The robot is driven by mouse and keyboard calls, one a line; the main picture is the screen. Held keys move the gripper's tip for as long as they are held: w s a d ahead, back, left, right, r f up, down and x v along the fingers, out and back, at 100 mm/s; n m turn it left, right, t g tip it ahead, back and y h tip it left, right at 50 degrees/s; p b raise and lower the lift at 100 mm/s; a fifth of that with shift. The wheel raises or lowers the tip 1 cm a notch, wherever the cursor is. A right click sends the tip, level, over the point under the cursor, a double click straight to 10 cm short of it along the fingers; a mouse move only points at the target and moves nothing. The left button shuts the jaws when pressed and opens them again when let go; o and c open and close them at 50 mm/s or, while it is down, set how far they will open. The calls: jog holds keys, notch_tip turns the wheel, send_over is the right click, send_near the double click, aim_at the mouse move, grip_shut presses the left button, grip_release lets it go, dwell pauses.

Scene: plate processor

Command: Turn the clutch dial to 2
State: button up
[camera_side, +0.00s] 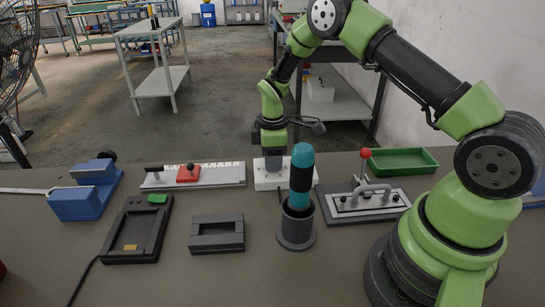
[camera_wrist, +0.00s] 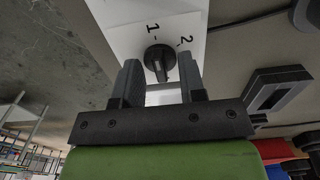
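The clutch dial (camera_wrist: 158,60) is a black round knob with a narrow grip bar on a white panel (camera_wrist: 118,30). The panel carries the marks 1 and 2 beside the dial, 1 nearly straight above it and 2 to the upper right in the wrist view. I cannot tell surely which mark the dial points to. My gripper (camera_wrist: 160,68) is open, with one finger on each side of the dial and a visible gap to each. In the side view my gripper (camera_side: 272,150) is low at the white dial box (camera_side: 297,180), and it hides the dial.
A dark cup (camera_side: 297,226) with a teal and black cylinder stands in front of the box. A lever clamp (camera_side: 375,205) and a green tray (camera_side: 402,160) are to the right. A red-slider rail (camera_side: 218,175) is to the left, with a grey block (camera_side: 217,238) nearer the front.

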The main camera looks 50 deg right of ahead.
jog(key=shift+c, duration=0.4)
grip_shut()
jog(key=shift+m, duration=0.3)
jog(key=m, duration=0.5)
jog(key=shift+m, duration=0.3)
jog(key=m, duration=0.5)
jog(key=shift+m, duration=0.4)
